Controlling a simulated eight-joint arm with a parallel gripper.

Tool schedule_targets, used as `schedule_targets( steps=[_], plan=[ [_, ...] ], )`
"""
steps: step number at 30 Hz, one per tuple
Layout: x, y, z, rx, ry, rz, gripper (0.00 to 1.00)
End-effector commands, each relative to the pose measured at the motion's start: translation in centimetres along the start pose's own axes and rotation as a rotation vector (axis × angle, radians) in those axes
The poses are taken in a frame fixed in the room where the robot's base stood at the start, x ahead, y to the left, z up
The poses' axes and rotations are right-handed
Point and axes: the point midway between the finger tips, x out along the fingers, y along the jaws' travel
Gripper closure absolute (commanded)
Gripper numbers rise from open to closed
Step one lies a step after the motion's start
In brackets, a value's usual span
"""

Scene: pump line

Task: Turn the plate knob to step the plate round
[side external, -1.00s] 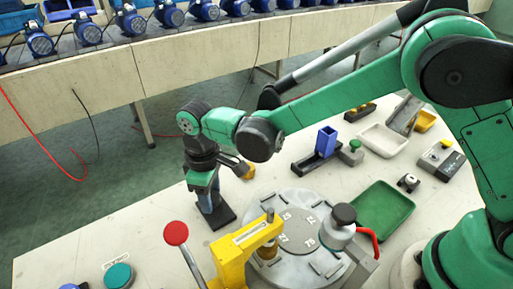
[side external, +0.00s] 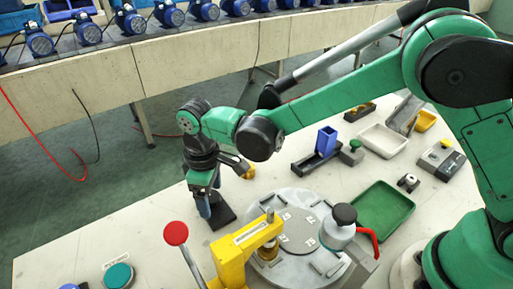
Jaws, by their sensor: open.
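The round grey plate (side external: 300,274) lies on the table at the lower middle, with numbered labels around its centre disc. A grey cylinder with a black knob (side external: 344,213) stands at the plate's right edge; it looks like the plate knob. My gripper (side external: 206,198) points down to the left of the plate, above or beside a dark base (side external: 223,217), well apart from the knob. It is open. Its fingertips are small and dark against blue parts, and I cannot tell whether anything lies between them.
A yellow press (side external: 231,262) with a red-ball lever (side external: 176,233) stands at the plate's front left. A green tray (side external: 385,210) lies to the right, near a red handle (side external: 371,241). A blue box (side external: 326,141) stands behind. Blue pumps (side external: 130,22) line the conveyor at the back.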

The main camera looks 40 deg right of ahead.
Motion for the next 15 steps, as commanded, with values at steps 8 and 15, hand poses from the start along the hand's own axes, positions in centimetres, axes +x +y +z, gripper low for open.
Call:
schedule_targets(
  steps=[8, 15],
  plan=[
    [-3.7, 0.0, 0.0, 0.0, 0.0, 0.0, 0.23],
    [-5.5, 0.0, 0.0, 0.0, 0.0, 0.0, 0.23]
  ],
)
